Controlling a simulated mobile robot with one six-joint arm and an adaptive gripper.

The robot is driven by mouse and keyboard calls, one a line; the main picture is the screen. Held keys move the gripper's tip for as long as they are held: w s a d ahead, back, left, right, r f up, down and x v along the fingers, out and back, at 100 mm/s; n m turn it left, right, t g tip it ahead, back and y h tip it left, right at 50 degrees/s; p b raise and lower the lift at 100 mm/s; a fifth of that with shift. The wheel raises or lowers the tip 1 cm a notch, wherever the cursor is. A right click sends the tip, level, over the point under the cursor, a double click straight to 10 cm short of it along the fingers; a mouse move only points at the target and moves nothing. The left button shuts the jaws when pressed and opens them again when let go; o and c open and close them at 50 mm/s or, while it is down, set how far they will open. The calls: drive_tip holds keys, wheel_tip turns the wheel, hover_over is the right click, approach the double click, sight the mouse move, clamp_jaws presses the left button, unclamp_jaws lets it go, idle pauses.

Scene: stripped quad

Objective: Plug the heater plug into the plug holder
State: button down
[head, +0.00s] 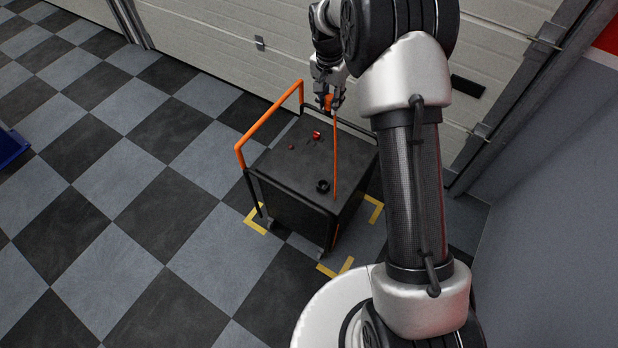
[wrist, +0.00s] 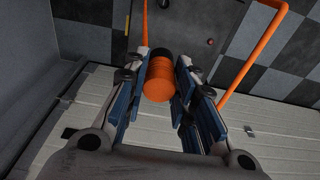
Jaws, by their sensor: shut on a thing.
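The heater plug (wrist: 159,82) is an orange cylinder with a black end, held between the blue-padded fingers of my gripper (head: 330,98) in the wrist view. In the head view the plug is a small orange piece at the fingers, above the far side of a black cart. An orange cable (head: 336,150) runs from near the gripper down across the cart top. A small black round piece (head: 322,186) sits on the cart top near its front edge; I cannot tell whether it is the plug holder. My gripper is apart from it.
The black cart (head: 300,165) has an orange rail (head: 268,122) on its left and stands within yellow floor marks (head: 374,208). A red piece (head: 316,135) and a small red button (head: 291,147) are on its top. A pale panelled door (head: 220,35) stands behind. The checkered floor at left is mostly clear.

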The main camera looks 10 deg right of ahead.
drive_tip(key=b, duration=1.8)
hover_over(323, 186)
wheel_tip(323, 186, down, 32)
drive_tip(key=shift+s+f, duration=0.25)
drive_tip(key=shift+f, duration=0.55)
drive_tip(key=shift+f, duration=0.1)
drive_tip(key=shift+a+f+n, duration=0.1)
drive_tip(key=shift+f+n, duration=0.45)
drive_tip(key=shift+f, duration=0.85)
drive_tip(key=shift+f+n, duration=0.55)
drive_tip(key=shift+f, duration=0.85)
drive_tip(key=shift+f, duration=1.75)
drive_tip(key=c, duration=1.2)
unclamp_jaws()
drive_tip(key=shift+c, duration=0.2)
